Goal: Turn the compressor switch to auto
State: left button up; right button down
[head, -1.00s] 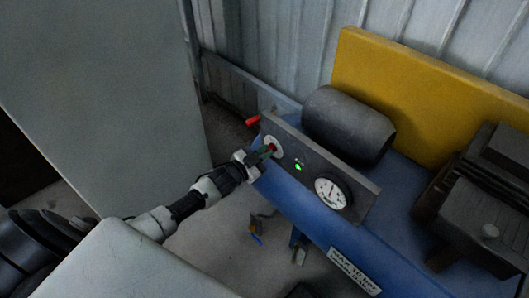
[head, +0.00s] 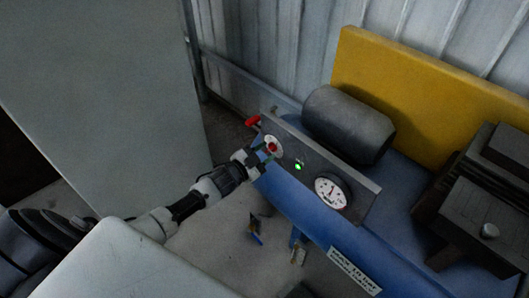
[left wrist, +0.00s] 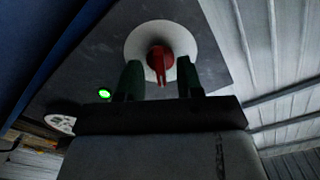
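The compressor switch is a red knob (head: 271,147) on a round white plate on the grey control panel (head: 313,170). My left gripper (head: 266,155) is right in front of it, with its dark green fingers spread. In the left wrist view the red knob (left wrist: 161,60) stands between the two fingertips (left wrist: 160,78), with a gap on each side. The knob's ridge runs roughly up and down in that view. Any marks on the white plate (left wrist: 140,37) are too small to read. My right gripper is not in view.
A green lamp (head: 298,167) and a round pressure gauge (head: 331,193) sit on the panel beside the switch. A red handle (head: 253,121) sticks out at the panel's far left end. The blue tank (head: 300,205) lies below, and a grey cabinet (head: 100,80) stands at left.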

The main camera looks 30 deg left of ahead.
pick_arm(q)
jog(key=v, duration=1)
jog(key=shift+s+p, duration=0.35)
jog(key=shift+p, duration=0.05)
jog(key=shift+a+f, duration=0.1)
jog(key=shift+a, duration=0.1)
jog(key=s+f+n+g+y+p, duration=0.35)
jog(key=s+f, duration=0.35)
jog(key=f, duration=0.4)
jog(key=s+f+n+g+y+p, duration=0.2)
jog(key=s+f+g, duration=0.2)
jog(key=s+f, duration=0.5)
jog(key=s+d+f+g+p, duration=0.1)
jog(key=s+d+f+g, duration=0.1)
jog(key=s, duration=0.6)
jog(key=s+d+f+n+g+p, duration=0.1)
jog(key=s+d+f+g, duration=0.2)
jog(key=s, duration=0.4)
jog(key=s+d+f+n+g+p, duration=0.1)
jog(key=s+d+f+g, duration=0.2)
jog(key=s+f, duration=0.2)
jog(key=s, duration=0.3)
jog(key=shift+s+d+p, duration=0.15)
jog(key=shift+s+p, duration=0.2)
jog(key=shift+p, duration=0.05)
jog(key=shift+g, duration=0.25)
